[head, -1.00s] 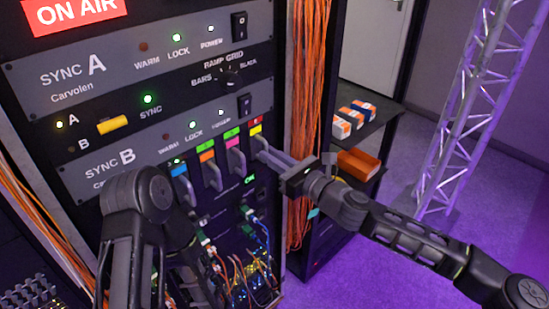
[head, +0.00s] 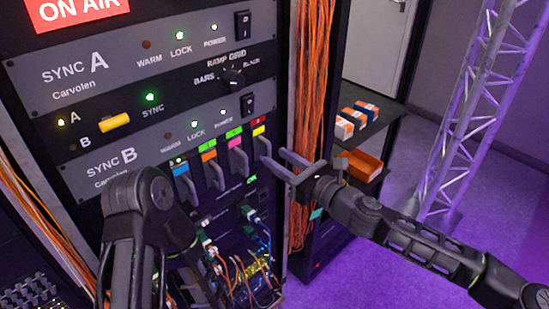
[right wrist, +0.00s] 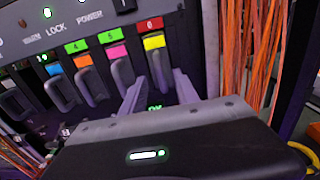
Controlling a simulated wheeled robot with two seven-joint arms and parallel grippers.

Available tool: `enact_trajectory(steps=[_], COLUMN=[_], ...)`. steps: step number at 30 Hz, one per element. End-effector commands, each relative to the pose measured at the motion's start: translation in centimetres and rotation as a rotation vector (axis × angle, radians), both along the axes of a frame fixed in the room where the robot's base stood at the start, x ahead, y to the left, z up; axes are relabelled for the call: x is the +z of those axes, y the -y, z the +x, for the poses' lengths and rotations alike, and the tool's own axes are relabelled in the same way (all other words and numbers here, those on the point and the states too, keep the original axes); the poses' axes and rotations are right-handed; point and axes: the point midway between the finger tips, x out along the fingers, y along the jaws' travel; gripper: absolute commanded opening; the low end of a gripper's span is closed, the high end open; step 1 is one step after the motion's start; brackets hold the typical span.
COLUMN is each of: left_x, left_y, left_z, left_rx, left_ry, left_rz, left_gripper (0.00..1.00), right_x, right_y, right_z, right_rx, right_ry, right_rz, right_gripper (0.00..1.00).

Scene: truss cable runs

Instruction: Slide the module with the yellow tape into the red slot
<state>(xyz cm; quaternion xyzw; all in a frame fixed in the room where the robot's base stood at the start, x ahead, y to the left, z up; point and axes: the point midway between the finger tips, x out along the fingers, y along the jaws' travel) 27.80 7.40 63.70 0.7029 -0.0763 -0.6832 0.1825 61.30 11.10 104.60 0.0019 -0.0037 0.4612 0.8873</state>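The module with the yellow tape (head: 258,131) is in the rightmost slot of the row, under the red label (head: 258,121). Its face looks roughly in line with its neighbours. In the right wrist view the yellow tape (right wrist: 154,42) and its grey handle (right wrist: 159,70) show clearly. My right gripper (head: 273,155) is open and empty, its two fingers pointing at this module from the right. In the right wrist view the fingers (right wrist: 158,92) are spread, with the handle showing beyond the gap between them. My left arm crosses the lower left; its gripper is not visible.
Modules with pink (head: 235,142), orange (head: 208,155) and blue (head: 180,169) tape stand close on the left. A green OK light (head: 251,180) shows below. Orange cables (head: 313,100) hang right of the rack. Patch cables hang below. A shelf with boxes (head: 359,113) stands at right.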

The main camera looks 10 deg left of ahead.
Motion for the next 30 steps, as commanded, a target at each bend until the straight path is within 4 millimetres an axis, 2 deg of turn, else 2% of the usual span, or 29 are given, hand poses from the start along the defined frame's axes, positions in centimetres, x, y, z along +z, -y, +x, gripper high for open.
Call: enact_trajectory(steps=[3, 10, 26, 30], left_x=[-0.7, -1.2, -1.1, -1.1], left_y=[0.0, 0.0, 0.0, 0.0], left_z=[0.0, 0.1, 0.1, 0.1], left_rx=[-0.001, 0.000, 0.000, 0.000], left_ry=[0.001, 0.003, 0.002, 0.002], left_rz=[-0.001, -0.002, -0.001, -0.001], left_gripper=[0.00, 0.00, 0.00, 0.00], right_x=[-0.3, -0.1, 0.0, -0.1], right_y=[1.9, 4.2, 4.4, 4.4], right_z=[-1.1, -2.9, -3.1, -3.0], right_rx=[-0.002, -0.001, 0.001, -0.004], right_ry=[0.001, 0.001, 0.004, 0.064], right_rz=[-0.001, -0.001, -0.001, -0.045], right_gripper=[0.37, 0.37, 0.37, 0.37])
